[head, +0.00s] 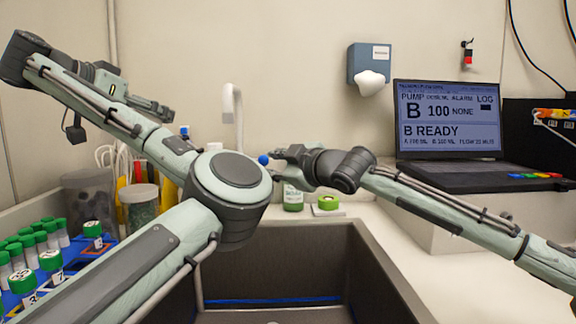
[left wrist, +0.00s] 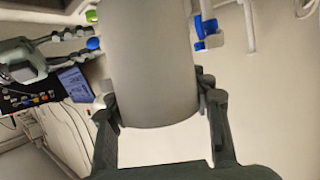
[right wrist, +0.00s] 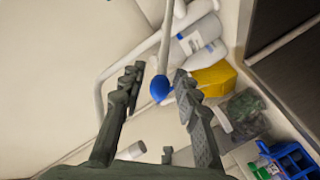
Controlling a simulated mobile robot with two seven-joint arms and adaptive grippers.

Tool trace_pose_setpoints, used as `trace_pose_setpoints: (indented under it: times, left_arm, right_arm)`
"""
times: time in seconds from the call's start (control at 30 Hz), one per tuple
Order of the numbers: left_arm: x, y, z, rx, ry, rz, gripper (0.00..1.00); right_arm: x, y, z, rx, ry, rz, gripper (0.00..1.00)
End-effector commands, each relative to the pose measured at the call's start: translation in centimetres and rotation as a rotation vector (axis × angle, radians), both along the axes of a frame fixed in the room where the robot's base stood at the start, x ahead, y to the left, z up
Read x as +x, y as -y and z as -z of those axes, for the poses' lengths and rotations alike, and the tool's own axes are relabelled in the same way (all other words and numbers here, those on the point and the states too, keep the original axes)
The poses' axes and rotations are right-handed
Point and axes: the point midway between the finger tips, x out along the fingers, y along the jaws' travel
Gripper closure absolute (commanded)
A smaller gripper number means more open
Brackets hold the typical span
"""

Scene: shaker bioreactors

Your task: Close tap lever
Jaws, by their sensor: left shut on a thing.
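The tap (head: 232,105) is a white curved spout behind the sink. Its lever is a pale rod with a blue ball knob (head: 263,160). In the right wrist view the knob (right wrist: 160,90) sits between the fingertips of my right gripper (right wrist: 156,82), which is open, with gaps on both sides. In the head view my right gripper (head: 279,155) is just right of the knob. My left gripper (left wrist: 160,103) is shut on a grey cylinder (left wrist: 152,65), held up at the upper left of the head view. The lever's base is hidden in the head view.
The dark sink (head: 280,245) is in front, partly behind my left arm. Green-capped tubes (head: 40,245) stand in a blue rack at left. A laptop (head: 450,125) is at right.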

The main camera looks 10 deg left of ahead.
Motion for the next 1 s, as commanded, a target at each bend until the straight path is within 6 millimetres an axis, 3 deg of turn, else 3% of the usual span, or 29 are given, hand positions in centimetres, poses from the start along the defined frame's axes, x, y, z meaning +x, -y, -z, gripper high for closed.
trace_pose_setpoints:
  times: [0.2,0.4,1.0]
  left_arm:
    - [0.0,0.0,-0.1,0.001,0.001,0.0,0.79]
    - [0.0,0.0,-0.1,0.001,0.001,0.0,0.79]
    - [0.0,0.0,-0.1,0.001,0.001,0.0,0.79]
  right_arm:
    - [-3.2,3.7,-0.7,0.0,0.002,0.0,0.68]
    - [-5.0,5.6,-1.1,0.0,0.001,0.001,0.68]
    - [-5.5,6.1,-1.2,0.0,0.001,0.001,0.68]
